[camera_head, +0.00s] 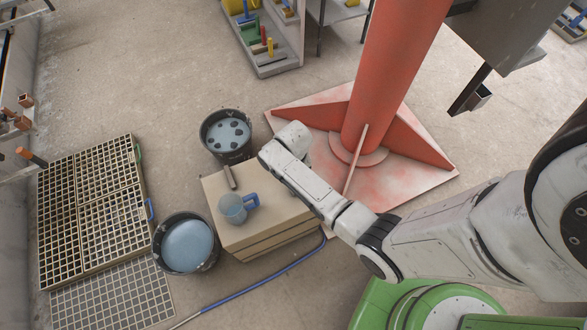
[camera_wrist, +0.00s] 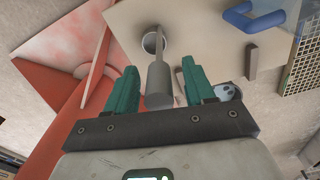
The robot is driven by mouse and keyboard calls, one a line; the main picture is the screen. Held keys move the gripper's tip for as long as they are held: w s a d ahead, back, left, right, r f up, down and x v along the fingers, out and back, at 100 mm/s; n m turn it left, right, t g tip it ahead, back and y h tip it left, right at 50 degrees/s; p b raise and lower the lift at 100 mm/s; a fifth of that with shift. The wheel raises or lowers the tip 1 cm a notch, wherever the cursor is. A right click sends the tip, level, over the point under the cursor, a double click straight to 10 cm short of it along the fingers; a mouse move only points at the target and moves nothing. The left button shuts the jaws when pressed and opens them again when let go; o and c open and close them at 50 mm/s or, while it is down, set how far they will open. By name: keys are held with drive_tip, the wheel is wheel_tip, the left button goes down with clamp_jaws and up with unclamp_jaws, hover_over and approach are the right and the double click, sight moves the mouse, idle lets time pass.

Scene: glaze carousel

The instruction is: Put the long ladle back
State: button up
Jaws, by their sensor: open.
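A grey long-handled thing, apparently the long ladle (camera_wrist: 158,85), shows in the wrist view. Its thick grip is nearest the camera, and a thin shaft runs away to a small round grey part (camera_wrist: 151,43) by the beige box top. It appears to stand roughly upright. My gripper (camera_wrist: 159,69) is open, its two teal fingers on either side of the grip with a gap showing on each side. In the head view my forearm and wrist cover that spot, and neither the ladle nor the fingers can be made out.
A red column (camera_head: 392,75) stands close behind my arm. Grating (camera_head: 92,215) lies left.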

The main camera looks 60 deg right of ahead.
wheel_tip(320, 180, up, 12)
drive_tip(key=shift+s+a+f+p, duration=0.1)
drive_tip(key=shift+p, duration=0.55)
drive_tip(key=s+a+r+n, duration=0.3)
drive_tip(key=s+a+n, duration=0.1)
drive_tip(key=s, duration=0.2)
drive_tip(key=s+a+r+n, duration=0.4)
drive_tip(key=s, duration=0.3)
drive_tip(key=shift+a+r+t, duration=0.15)
drive_tip(key=shift+a+t, duration=0.2)
drive_tip(key=shift+t, duration=0.05)
drive_tip(key=shift+s+r, duration=0.1)
